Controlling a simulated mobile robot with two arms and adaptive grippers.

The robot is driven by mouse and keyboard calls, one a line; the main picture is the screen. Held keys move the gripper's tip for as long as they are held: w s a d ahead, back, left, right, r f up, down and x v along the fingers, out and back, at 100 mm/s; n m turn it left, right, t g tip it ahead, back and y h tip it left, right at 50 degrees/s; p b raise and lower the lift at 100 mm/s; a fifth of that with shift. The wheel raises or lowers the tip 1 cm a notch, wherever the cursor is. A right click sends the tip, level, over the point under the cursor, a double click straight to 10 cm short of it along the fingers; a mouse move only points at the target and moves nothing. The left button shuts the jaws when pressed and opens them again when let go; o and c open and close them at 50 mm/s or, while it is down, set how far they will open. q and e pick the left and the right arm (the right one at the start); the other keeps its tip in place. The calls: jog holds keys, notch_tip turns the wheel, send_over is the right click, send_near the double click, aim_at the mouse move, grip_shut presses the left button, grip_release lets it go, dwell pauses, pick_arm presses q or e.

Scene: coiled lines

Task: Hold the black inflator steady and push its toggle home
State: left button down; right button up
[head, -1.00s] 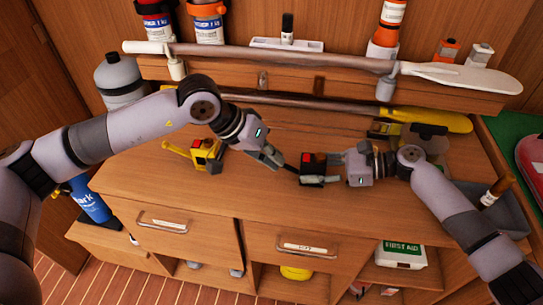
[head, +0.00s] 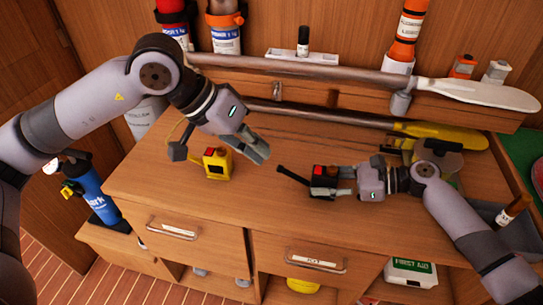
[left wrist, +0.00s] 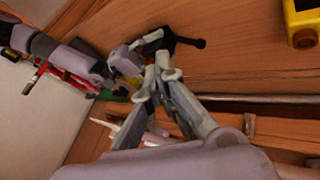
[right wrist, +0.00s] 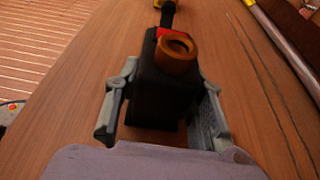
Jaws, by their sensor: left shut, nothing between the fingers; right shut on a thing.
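The black inflator (head: 324,183) with a red patch on top sits at the right part of the bench. Its black lever (head: 292,175), apparently the toggle, sticks out to the left, angled slightly up. My right gripper (head: 343,184) is shut on the inflator's body from the right. In the right wrist view the fingers stand either side of the black body (right wrist: 155,100), with a copper-coloured ring on its near face. My left gripper (head: 262,153) is shut and empty, above the bench left of the lever and apart from it. The left wrist view shows the inflator (left wrist: 168,42) beyond the closed fingertips.
A yellow inflator (head: 216,164) stands on the bench to the left, near my left wrist. A white oar (head: 470,90) and a yellow oar (head: 440,134) lie along the back. The bench front (head: 240,215) is clear. A first aid box (head: 411,272) sits below.

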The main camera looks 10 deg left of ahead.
pick_arm(q)
jog(key=shift+s+a+r, duration=0.1)
jog(key=shift+a+r, duration=0.05)
dwell(0.3)
jog(key=w+a+f+n, duration=0.3)
jog(key=w+n, duration=0.2)
jog(key=n, duration=0.2)
jog(key=n+h, duration=0.2)
jog(key=n, duration=0.5)
send_near(294, 176)
jog(key=w+f, duration=0.5)
jog(key=shift+a+f, duration=0.1)
jog(key=shift+f, duration=0.2)
jog(key=shift+r+y, duration=0.15)
jog(key=shift+y, duration=0.15)
jog(key=shift+d+r, duration=0.2)
